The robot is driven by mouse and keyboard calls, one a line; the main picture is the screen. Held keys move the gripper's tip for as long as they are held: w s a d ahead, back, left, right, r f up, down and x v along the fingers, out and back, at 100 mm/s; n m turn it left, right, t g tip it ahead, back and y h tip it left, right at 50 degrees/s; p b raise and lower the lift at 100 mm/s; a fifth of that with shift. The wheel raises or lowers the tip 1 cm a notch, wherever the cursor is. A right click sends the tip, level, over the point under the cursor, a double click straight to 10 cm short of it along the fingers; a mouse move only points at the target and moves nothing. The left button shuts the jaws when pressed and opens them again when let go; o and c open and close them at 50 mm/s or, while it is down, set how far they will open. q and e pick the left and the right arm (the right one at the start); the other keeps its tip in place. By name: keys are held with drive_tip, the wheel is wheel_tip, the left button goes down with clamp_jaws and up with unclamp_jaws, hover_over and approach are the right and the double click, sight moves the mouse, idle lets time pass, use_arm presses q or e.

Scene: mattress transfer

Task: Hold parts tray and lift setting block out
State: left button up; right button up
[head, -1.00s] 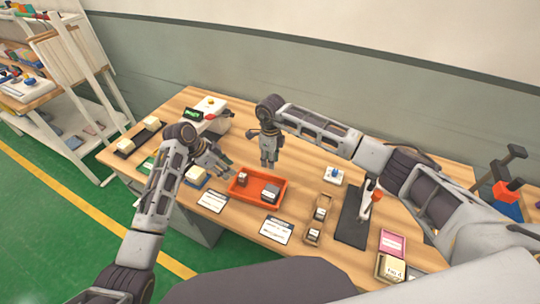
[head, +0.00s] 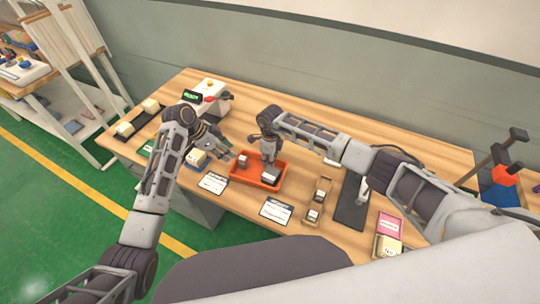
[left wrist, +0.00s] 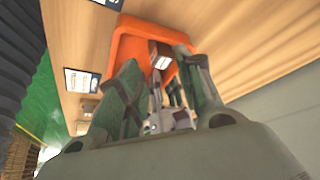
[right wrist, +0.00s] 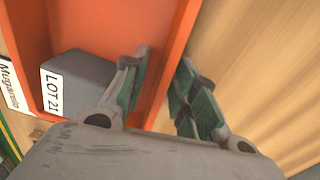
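The orange parts tray (head: 240,180) lies on the table and also shows in the left wrist view (left wrist: 130,45). A grey block (head: 270,174) is in it; the right wrist view shows this block (right wrist: 80,75) labelled "LOT 21". A smaller dark block with a pale top (head: 242,160) sits at the tray's left end. I cannot tell which is the setting block. My left gripper (head: 230,150) is open by the tray's left end, holding nothing visible. My right gripper (right wrist: 165,95) is open at the tray wall, beside the grey block and apart from it.
Label cards (head: 213,182) and (head: 276,210) lie in front of the tray. A wooden holder with small blocks (head: 317,201) and a dark stand (head: 350,208) are to the right. A white device (head: 208,93) stands behind left. Bare tabletop (head: 300,140) lies behind the tray.

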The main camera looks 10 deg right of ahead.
drive_tip(key=shift+f, duration=0.2)
drive_tip(key=shift+c, duration=0.3)
clamp_jaws()
use_arm(q)
drive_tip(key=shift+o, duration=0.3)
